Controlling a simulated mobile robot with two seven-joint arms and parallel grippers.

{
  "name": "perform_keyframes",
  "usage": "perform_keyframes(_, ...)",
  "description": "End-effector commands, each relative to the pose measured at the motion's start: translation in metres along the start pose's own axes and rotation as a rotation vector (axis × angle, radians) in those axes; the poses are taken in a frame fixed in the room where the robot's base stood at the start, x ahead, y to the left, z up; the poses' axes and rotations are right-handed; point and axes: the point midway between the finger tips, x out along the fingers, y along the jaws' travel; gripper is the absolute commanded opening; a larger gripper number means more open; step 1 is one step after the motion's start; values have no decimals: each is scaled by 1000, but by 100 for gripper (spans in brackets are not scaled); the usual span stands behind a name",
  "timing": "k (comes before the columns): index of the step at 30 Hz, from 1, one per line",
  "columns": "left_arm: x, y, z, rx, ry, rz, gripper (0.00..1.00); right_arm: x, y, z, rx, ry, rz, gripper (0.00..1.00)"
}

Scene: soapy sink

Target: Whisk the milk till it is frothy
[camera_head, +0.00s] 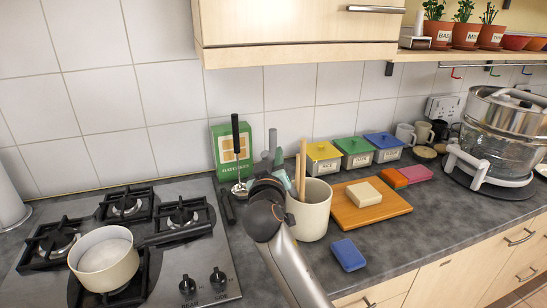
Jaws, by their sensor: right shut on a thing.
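A cream pot (104,270) stands on the front left burner, with white milk (104,252) in it. My right gripper (272,182) is at the counter, right of the hob and just left of the cream utensil crock (311,212). My right arm hides most of it and its fingertips. It is shut on a utensil, but which one I cannot tell. A grey handle (272,140) rises just behind it. A black-handled metal utensil (236,140) stands upright to its left. I cannot make out a whisk's wires. My left gripper is not in view.
Wooden handles (302,165) stand up from the crock. A green box (226,148) stands behind. An orange board (350,214) with a pale block, a blue sponge (348,255) and lidded canisters (355,152) are to the right. A wall cupboard (300,25) hangs above.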

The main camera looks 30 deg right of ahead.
Motion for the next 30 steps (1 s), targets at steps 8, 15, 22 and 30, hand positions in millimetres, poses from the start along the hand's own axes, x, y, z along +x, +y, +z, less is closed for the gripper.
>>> perform_keyframes(8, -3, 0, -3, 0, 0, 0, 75, -1, 2, -5, 1, 1, 0, 0)
perform_keyframes(15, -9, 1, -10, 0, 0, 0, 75, -4, 6, -13, 1, 0, 0, 0)
perform_keyframes(22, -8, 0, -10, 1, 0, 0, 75, -6, 9, -20, 3, 1, 0, 0)
perform_keyframes(30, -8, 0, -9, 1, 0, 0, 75, -8, 12, -27, 2, 0, 0, 0)
